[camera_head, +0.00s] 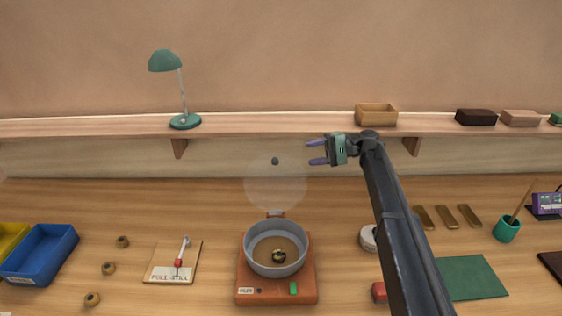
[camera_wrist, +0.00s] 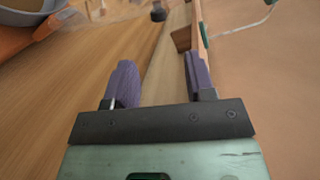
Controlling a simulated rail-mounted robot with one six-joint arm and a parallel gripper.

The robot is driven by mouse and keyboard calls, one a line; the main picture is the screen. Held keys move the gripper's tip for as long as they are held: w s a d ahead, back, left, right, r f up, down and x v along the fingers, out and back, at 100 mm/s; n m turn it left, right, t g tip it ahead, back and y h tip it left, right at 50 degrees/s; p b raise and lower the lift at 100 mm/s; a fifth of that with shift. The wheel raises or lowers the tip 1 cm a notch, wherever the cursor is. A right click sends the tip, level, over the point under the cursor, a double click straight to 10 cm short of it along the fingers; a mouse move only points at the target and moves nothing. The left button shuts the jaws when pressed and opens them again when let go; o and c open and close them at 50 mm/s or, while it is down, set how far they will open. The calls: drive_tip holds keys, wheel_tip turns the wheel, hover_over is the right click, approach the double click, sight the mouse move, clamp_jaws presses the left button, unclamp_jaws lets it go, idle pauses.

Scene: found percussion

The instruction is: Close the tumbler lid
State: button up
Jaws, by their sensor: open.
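The tumbler is a grey round bowl (camera_head: 246,248) on an orange base (camera_head: 275,294). A small dark and gold bead (camera_head: 279,255) lies inside the bowl. Its lid (camera_head: 274,184) is a see-through disc standing raised above the bowl's back edge, with a dark knob (camera_head: 275,161) near its top. A small hinge (camera_head: 275,214) shows at the bowl's rear rim. My gripper (camera_head: 317,152) is open and empty, to the right of the knob and apart from it, with its fingers pointing left. In the wrist view the purple fingers (camera_wrist: 160,82) are spread, with the knob (camera_wrist: 158,13) beyond them.
A shelf (camera_head: 270,125) runs behind my gripper, bearing a green lamp (camera_head: 185,121) and a wooden box (camera_head: 376,116). A lever board (camera_head: 160,265) lies left of the tumbler. A white round object (camera_head: 368,239) and a red block (camera_head: 379,292) sit right, partly behind my arm.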

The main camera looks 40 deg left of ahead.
sight(281, 160)
drive_tip(key=b+x, duration=0.1)
drive_tip(key=x, duration=0.9)
drive_tip(key=shift+s+a+f, duration=0.1)
drive_tip(key=shift+s+a, duration=0.05)
drive_tip(key=shift+s, duration=0.1)
clamp_jaws()
